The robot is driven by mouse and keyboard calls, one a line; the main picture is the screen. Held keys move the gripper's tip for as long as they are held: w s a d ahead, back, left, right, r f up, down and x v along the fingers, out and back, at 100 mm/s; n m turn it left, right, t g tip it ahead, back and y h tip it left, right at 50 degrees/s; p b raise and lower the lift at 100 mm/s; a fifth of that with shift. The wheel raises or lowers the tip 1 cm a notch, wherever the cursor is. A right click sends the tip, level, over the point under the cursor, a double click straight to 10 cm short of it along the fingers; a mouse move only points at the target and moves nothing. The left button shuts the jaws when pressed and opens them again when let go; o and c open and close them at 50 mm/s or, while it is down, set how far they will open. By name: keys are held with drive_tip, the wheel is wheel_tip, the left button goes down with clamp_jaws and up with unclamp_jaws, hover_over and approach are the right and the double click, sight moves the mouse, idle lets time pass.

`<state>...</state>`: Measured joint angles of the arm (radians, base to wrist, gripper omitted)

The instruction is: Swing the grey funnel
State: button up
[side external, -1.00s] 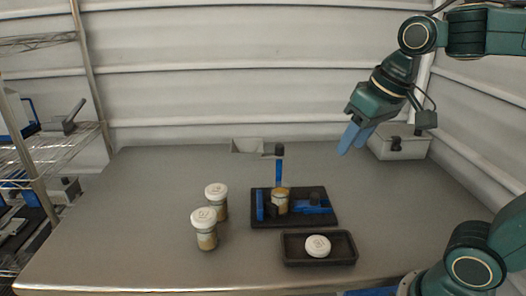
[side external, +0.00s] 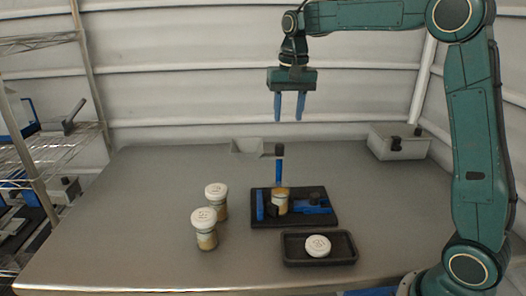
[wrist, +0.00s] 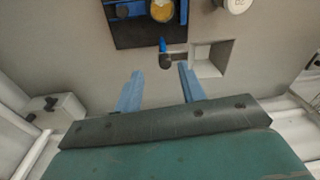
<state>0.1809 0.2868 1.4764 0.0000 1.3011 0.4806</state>
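A light grey, square-mouthed open piece (side external: 246,147), which looks like the grey funnel, is at the back middle of the table. It also shows in the wrist view (wrist: 208,57), to the right of my fingertips. A blue post with a black knob (side external: 280,151) rises from the black base (side external: 325,218) beside it; the knob (wrist: 167,61) lies just beyond my fingertips in the wrist view. My gripper (side external: 288,119) is open and empty, pointing down above the knob. An open jar (side external: 281,203) stands on the base among blue parts.
Two white-lidded jars (side external: 205,229) (side external: 217,198) stand left of the base. A black tray (side external: 345,258) holds a loose white lid (side external: 318,245) in front. A grey box (side external: 396,142) is at the back right. A wire shelf (side external: 60,145) stands at left.

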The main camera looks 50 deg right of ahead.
drive_tip(key=m, duration=0.1)
hover_over(280, 145)
wheel_tip(280, 145, down, 3)
drive_tip(key=shift+w+f+g, duration=0.1)
drive_tip(key=shift+f+g, duration=0.05)
drive_tip(key=shift+g, duration=0.25)
drive_tip(key=shift+f, duration=0.15)
drive_tip(key=shift+m, duration=0.3)
drive_tip(key=shift+f, duration=4.2)
drive_tip(key=m, duration=0.4)
drive_tip(key=shift+r+m, duration=0.1)
drive_tip(key=shift+m, duration=0.2)
drive_tip(key=m, duration=0.8)
drive_tip(key=shift+m, duration=0.4)
drive_tip(key=m, duration=0.4)
